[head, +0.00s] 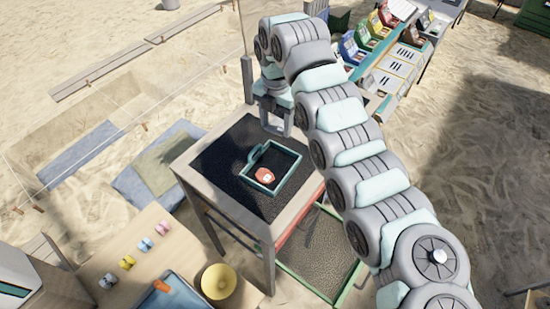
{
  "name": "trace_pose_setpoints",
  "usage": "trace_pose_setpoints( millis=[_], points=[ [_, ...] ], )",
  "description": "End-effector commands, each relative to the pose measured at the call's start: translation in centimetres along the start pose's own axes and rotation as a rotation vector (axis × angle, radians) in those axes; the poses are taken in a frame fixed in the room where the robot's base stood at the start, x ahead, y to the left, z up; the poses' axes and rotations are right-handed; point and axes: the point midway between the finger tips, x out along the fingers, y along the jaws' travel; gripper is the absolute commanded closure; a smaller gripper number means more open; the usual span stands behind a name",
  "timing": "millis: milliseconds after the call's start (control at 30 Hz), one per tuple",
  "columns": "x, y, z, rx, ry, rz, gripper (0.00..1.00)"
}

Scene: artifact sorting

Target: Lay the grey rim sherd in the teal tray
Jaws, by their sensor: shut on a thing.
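The teal tray (298,170) lies on the dark top of a small table, its inside dark. A red-orange piece (265,176) with a pale mark lies in it, toward its near side. My gripper (278,125) points down above the table, just beyond the tray's far edge in the picture.
The dark tabletop (225,165) is clear around the tray, with a raised pale rim. At lower left a wooden bench (75,265) holds several small coloured items, a yellow bowl (219,281) and a blue tray (185,295). Coloured bins (365,35) stand at upper right.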

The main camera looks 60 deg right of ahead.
Motion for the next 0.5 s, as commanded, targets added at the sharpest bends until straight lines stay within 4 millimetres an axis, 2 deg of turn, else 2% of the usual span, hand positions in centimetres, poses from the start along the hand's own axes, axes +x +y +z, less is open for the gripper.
trace_pose_setpoints(
  millis=[300,500],
  points=[
    [7.8,-0.2,-0.2,0.002,0.006,-0.006,0.83],
    [10.8,-0.1,-0.1,0.001,0.002,-0.004,0.83]
  ],
)
